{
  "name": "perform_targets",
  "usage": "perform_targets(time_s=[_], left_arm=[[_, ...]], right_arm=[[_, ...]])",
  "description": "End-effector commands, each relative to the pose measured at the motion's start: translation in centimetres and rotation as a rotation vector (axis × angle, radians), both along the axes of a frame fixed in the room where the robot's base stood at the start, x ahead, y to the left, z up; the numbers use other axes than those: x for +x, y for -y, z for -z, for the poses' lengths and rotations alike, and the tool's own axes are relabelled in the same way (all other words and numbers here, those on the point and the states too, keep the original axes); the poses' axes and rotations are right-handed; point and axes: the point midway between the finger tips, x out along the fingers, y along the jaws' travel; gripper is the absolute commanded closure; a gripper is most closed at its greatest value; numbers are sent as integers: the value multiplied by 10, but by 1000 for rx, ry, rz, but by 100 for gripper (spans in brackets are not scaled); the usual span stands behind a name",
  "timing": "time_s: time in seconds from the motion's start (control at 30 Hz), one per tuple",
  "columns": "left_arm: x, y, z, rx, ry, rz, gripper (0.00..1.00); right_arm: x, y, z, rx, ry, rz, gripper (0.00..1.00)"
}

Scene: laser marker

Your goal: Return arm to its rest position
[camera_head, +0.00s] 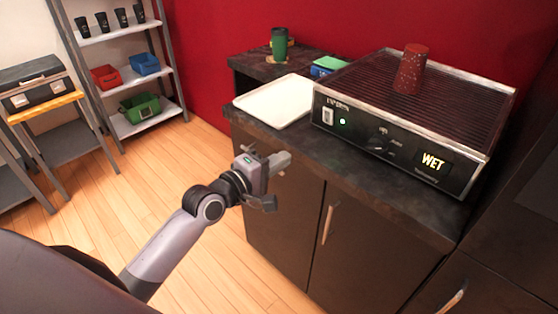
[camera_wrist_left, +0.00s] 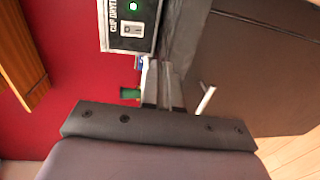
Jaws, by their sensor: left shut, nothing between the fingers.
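My left gripper (camera_head: 279,162) is in front of the dark cabinet, near the counter's front edge, in the head view. Its fingers are together with nothing between them. The shut fingers also show in the left wrist view (camera_wrist_left: 163,88). My left arm reaches in from the lower left of the head view. My right gripper is in neither view.
The dark counter (camera_head: 300,140) holds a white tray (camera_head: 275,101), a green cup (camera_head: 279,44) and a black machine (camera_head: 400,130) reading "WET", with a reddish speckled cup (camera_head: 410,69) on top. A shelf (camera_head: 120,72) stands back left. Wooden floor between is clear.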

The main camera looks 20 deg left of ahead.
Motion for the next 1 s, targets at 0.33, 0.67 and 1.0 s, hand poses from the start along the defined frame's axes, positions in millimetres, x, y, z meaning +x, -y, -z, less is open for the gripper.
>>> perform_targets(time_s=[0.33,0.67,1.0], left_arm=[[-4,1,7,30,-3,0,100],[-96,6,125,697,-25,94,100],[-216,8,207,1399,-5,389,100]], right_arm=[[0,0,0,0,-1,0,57],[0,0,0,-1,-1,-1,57],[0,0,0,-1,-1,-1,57]])
